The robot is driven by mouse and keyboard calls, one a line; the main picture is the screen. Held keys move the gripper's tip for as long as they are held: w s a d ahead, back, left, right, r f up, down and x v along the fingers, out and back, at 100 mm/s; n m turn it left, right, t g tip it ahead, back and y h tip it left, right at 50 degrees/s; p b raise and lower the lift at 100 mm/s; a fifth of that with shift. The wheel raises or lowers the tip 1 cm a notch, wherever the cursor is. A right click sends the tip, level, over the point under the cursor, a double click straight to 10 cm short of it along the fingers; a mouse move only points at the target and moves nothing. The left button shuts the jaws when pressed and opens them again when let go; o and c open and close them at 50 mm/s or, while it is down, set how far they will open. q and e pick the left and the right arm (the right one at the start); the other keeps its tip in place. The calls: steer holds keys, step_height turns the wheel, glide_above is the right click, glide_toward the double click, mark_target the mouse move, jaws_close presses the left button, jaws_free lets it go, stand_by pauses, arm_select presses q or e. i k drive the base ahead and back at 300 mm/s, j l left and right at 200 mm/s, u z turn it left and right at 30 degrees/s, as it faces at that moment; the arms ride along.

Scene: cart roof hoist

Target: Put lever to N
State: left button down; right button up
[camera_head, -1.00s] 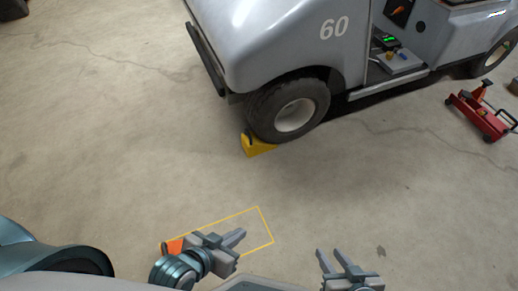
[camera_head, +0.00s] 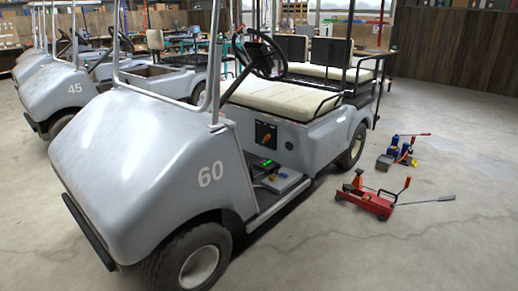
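The lever is likely the small orange handle on a dark panel (camera_head: 266,134) on the seat base of the grey cart numbered 60 (camera_head: 150,140). The panel faces the open footwell, below the cream seat (camera_head: 275,98). The lever's setting and any letters on the panel are too small to read. Neither of my grippers is in view now.
A red floor jack (camera_head: 370,203) with a long handle stands on the floor right of the cart. Blue tools (camera_head: 400,152) lie behind it. A device with a green display (camera_head: 264,163) sits in the footwell. The front-right floor is clear.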

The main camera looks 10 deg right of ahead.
mark_target(268, 137)
steer(key=i+l, duration=0.25)
steer(key=i, duration=0.15)
steer(key=i+l+z, duration=0.1)
steer(key=i+l, duration=0.15)
steer(key=i, duration=0.15)
steer(key=i+l+z, duration=0.1)
steer(key=i, duration=0.3)
steer(key=i+l, duration=0.25)
steer(key=i, duration=0.15)
